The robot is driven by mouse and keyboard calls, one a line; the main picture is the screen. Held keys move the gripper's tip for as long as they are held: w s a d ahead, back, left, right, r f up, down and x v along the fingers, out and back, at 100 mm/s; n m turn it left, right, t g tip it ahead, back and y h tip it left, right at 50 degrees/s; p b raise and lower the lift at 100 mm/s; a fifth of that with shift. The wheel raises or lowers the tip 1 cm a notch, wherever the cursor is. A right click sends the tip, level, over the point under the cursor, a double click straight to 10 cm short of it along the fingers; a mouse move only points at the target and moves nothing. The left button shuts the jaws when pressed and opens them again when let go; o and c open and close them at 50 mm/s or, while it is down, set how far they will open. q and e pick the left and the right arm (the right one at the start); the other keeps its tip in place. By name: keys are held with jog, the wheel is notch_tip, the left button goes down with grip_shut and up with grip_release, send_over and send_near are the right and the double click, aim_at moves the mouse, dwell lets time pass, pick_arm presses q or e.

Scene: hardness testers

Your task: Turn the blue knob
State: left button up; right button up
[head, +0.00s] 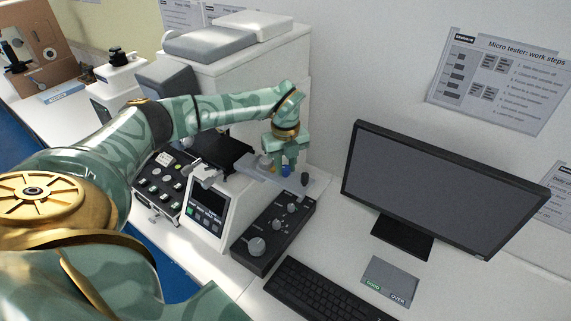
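The blue knob (286,171) is small and sits on the light grey stage plate of the white tester, near the middle of the head view. My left gripper (286,160) points down right over it, its fingers reaching the knob's top or sides. I cannot tell whether the fingers touch the knob, nor how far apart they are. The gripper partly hides the knob and the plate around it. My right gripper is not in the head view.
A black control box (273,232) with grey knobs stands in front of the stage. A monitor (440,190) and keyboard (318,293) are to the right. A small display panel (209,208) and another knob panel (160,187) are to the left. The tester's white housing (262,70) rises behind my arm.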

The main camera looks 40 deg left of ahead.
pick_arm(q)
jog(key=shift+r, duration=0.1)
jog(key=shift+r+m+p, duration=0.1)
jog(key=shift+m+p, duration=0.8)
jog(key=shift+m, duration=0.2)
jog(key=m+p, duration=0.1)
jog(key=m, duration=0.1)
jog(key=shift+m+p, duration=0.3)
jog(key=m+p, duration=0.1)
jog(key=m, duration=0.2)
jog(key=shift+w+m+p, duration=0.1)
jog(key=shift+m+p, duration=0.2)
jog(key=shift+p, duration=0.1)
jog(key=m+p, duration=0.1)
jog(key=m, duration=0.2)
jog(key=shift+m, duration=0.3)
jog(key=m+p, duration=0.2)
jog(key=m, duration=0.3)
jog(key=shift+m, duration=0.3)
jog(key=m+p, duration=0.1)
jog(key=m, duration=0.4)
jog(key=shift+m, duration=0.3)
jog(key=o, duration=1)
